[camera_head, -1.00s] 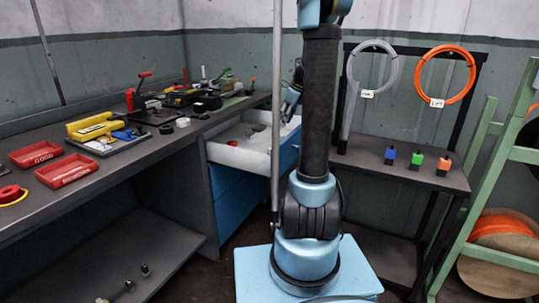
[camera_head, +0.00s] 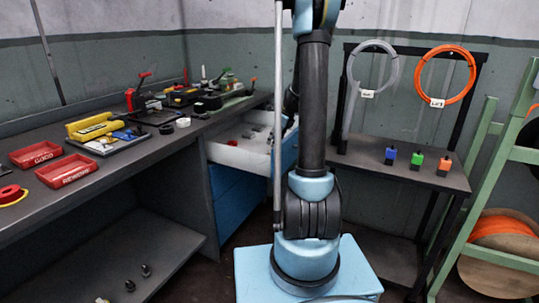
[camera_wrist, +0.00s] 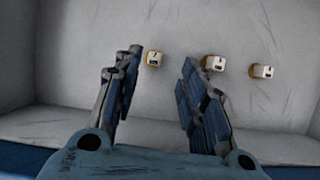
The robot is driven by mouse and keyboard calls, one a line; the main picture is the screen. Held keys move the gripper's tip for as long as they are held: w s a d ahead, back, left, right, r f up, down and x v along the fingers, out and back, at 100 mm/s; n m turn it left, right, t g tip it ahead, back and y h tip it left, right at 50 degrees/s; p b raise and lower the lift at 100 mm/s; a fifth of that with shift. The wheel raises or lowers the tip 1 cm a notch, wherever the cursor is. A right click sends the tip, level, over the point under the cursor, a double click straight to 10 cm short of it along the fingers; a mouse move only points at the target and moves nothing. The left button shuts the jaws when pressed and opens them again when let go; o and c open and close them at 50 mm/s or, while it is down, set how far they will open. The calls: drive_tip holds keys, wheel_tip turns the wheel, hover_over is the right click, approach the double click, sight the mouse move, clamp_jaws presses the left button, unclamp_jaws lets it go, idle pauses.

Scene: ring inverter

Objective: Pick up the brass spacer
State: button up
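Three small brass-edged pieces with white, dark-marked tops lie in a row on the drawer floor in the wrist view: a left one (camera_wrist: 154,58), a middle one (camera_wrist: 213,63) and a right one (camera_wrist: 262,71). The marks are too small to read, so I cannot tell which is the brass spacer. My gripper (camera_wrist: 160,66) is open and empty above the drawer. The left piece appears between its fingertips, the middle one just right of the right fingertip. In the head view my arm hides the gripper, and the pieces in the drawer are tiny.
The open pale drawer (camera_head: 226,153) has walls around the pieces. The workbench (camera_head: 150,154) on the left holds red trays (camera_head: 67,170), a yellow tool (camera_head: 95,126) and other tools. A side table (camera_head: 429,178) on the right holds three coloured blocks.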

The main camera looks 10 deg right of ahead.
drive_tip(key=shift+s+x, duration=0.15)
drive_tip(key=shift+x, duration=1.15)
drive_tip(key=shift+s+x, duration=0.15)
drive_tip(key=shift+x, duration=1.2)
drive_tip(key=shift+a, duration=0.2)
clamp_jaws()
